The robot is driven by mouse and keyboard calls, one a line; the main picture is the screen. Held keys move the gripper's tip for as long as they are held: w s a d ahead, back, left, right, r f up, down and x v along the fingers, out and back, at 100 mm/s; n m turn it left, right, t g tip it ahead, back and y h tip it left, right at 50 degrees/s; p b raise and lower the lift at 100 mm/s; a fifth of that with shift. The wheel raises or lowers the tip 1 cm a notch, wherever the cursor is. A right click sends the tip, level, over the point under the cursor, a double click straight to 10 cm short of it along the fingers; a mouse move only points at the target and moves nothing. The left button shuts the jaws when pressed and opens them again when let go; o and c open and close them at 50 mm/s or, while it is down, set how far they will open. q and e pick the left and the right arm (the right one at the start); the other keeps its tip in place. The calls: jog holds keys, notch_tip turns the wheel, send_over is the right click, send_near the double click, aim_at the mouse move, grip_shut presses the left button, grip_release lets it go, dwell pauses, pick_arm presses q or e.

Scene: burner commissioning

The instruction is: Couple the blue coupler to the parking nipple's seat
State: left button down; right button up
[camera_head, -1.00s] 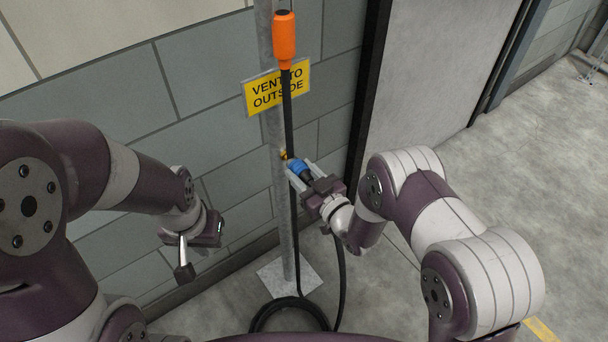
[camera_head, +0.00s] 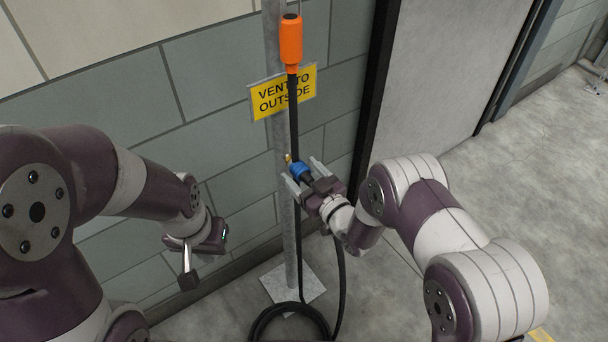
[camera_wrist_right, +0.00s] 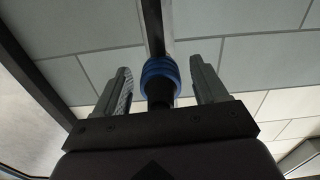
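The blue coupler (camera_head: 299,169) is on a black hose end beside the grey post (camera_head: 273,50). It touches or nearly touches the small brass parking nipple (camera_head: 288,158) on the post; I cannot tell whether it is fully seated. My right gripper (camera_head: 303,176) is open, with one finger on each side of the coupler. In the right wrist view, the coupler (camera_wrist_right: 160,78) is between the fingers (camera_wrist_right: 160,85) with a gap on both sides. My left gripper (camera_head: 190,272) hangs left of the post, away from the coupler; its finger opening is not clear.
An orange handle (camera_head: 291,42) hangs on a black hose in front of the post, above a yellow "vent to outside" sign (camera_head: 283,92). The hose lies coiled (camera_head: 262,322) by the post's base plate (camera_head: 305,283). A block wall stands behind; floor at right is open.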

jog(key=v, duration=1.3)
jog(key=s+d+f+m+g+h+p, duration=0.1)
jog(key=d+f+g+h, duration=0.2)
jog(key=f+g, duration=0.15)
jog(key=s+d+f+m+g+h, duration=0.1)
jog(key=s+d+f+g+h, duration=0.15)
jog(key=f+h, duration=0.2)
jog(key=s+d+r+m+g+h+p, duration=0.3)
jog(key=s+d+r+m+g+p, duration=0.3)
jog(key=s+r, duration=0.6)
notch_tip(320, 180, up, 11)
jog(key=w+p, duration=0.1)
jog(key=w, duration=0.1)
jog(key=shift+w+d+p, duration=0.3)
jog(key=shift+d+p, duration=0.1)
